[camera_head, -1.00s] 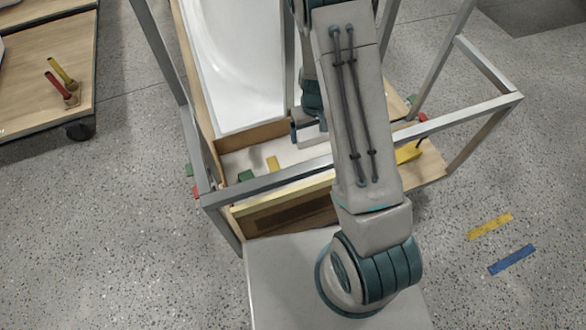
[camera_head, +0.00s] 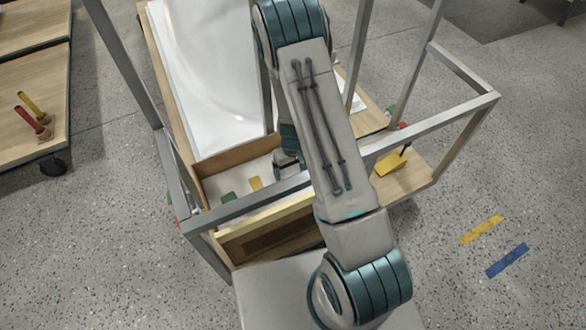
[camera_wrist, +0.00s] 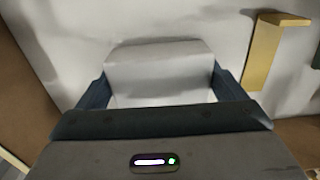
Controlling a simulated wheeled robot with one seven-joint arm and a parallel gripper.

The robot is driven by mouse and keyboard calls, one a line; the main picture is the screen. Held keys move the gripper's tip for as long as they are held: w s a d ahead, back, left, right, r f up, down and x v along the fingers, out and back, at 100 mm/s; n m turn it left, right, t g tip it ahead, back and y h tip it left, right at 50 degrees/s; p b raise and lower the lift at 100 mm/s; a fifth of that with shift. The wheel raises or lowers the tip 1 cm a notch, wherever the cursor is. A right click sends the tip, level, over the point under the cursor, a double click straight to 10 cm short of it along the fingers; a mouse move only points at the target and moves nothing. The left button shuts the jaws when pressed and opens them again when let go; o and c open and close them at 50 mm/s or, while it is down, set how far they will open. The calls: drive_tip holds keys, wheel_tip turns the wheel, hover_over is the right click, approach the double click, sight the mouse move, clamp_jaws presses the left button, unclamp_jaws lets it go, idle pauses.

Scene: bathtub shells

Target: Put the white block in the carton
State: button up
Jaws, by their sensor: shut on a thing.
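The white block (camera_wrist: 158,72) is between the two dark fingers of my gripper (camera_wrist: 157,90) in the wrist view, and the fingers are shut on it. In the head view my gripper (camera_head: 284,165) is low at the right part of an open brown box, which looks like the carton (camera_head: 228,158). My arm hides the box's right end and most of the block there. The wrist view shows a pale surface beneath the block and a brown wall (camera_wrist: 22,95) at left. I cannot tell whether the block touches that surface.
A yellow piece (camera_head: 255,184) and a green piece (camera_head: 228,197) lie in the box; the yellow one also shows in the wrist view (camera_wrist: 268,55). A white tub shell (camera_head: 210,70) lies behind. A grey metal frame (camera_head: 250,203) surrounds the box. A yellow scoop-like thing (camera_head: 392,163) is at right.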

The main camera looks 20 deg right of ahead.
drive_tip(key=shift+f, duration=0.15)
drive_tip(key=o, duration=0.7)
wheel_tip(320, 180, up, 13)
drive_tip(key=p, duration=0.3)
wheel_tip(320, 180, up, 14)
drive_tip(key=m+y, duration=0.1)
hover_over(293, 168)
drive_tip(key=s+a, duration=0.1)
drive_tip(key=s, duration=0.5)
drive_tip(key=shift+m+t+h, duration=0.5)
drive_tip(key=shift+m+t, duration=0.1)
drive_tip(key=shift+t, duration=0.2)
drive_tip(key=shift+s+d+r, duration=0.25)
drive_tip(key=shift+s+r, duration=1.35)
drive_tip(key=shift+s, duration=0.45)
drive_tip(key=shift+s+d+r, duration=0.25)
drive_tip(key=shift+s+r, duration=1.35)
drive_tip(key=shift+s, duration=0.5)
drive_tip(key=shift+s+d+r, duration=0.25)
drive_tip(key=shift+s+r, duration=1.35)
drive_tip(key=shift+s, duration=0.45)
